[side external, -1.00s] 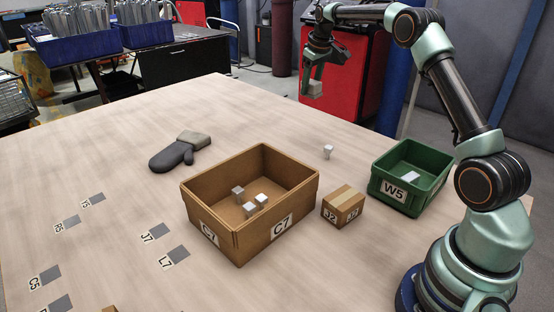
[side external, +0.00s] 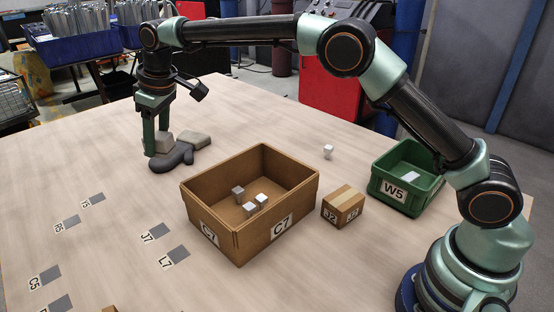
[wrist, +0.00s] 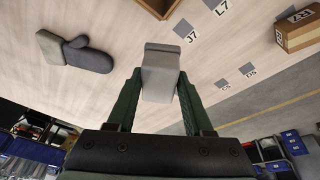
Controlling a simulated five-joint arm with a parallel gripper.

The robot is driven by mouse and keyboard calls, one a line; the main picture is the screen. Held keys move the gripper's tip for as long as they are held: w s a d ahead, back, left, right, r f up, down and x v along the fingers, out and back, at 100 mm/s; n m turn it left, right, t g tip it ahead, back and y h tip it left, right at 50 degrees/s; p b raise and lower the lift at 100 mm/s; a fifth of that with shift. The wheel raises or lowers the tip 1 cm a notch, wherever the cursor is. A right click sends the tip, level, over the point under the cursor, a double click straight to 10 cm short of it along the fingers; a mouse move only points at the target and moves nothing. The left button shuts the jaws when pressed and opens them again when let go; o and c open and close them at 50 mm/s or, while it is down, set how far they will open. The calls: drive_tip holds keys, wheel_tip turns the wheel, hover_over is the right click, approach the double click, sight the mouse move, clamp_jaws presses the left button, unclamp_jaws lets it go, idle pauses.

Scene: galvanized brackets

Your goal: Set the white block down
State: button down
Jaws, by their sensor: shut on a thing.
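My gripper (side external: 163,140) is shut on a pale block (side external: 164,143), seen at the back left of the table in the side view. In the wrist view this block (wrist: 160,77) sits between both fingers and looks light grey. It appears held above the table; the exact gap cannot be told. A dark grey mitten (side external: 174,158) with a beige cuff is close by in the side view. In the wrist view the mitten (wrist: 90,60) lies left of the block, apart from it.
The brown C7 box (side external: 240,215) holds several small blocks. A small carton (side external: 343,208), a green W5 bin (side external: 420,192) with a white piece inside, and a small white object (side external: 328,151) stand to the right. Labelled dark squares (side external: 179,252) mark the left front.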

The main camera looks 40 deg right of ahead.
drive_tip(key=n, duration=0.1)
hover_over(156, 242)
drive_tip(key=d, duration=0.1)
drive_tip(key=f, duration=1.3)
drive_tip(key=s+f, duration=0.1)
drive_tip(key=f, duration=0.6)
drive_tip(key=shift+a, duration=0.3)
drive_tip(key=shift+f, duration=0.1)
drive_tip(key=shift+c, duration=1.5)
unclamp_jaws()
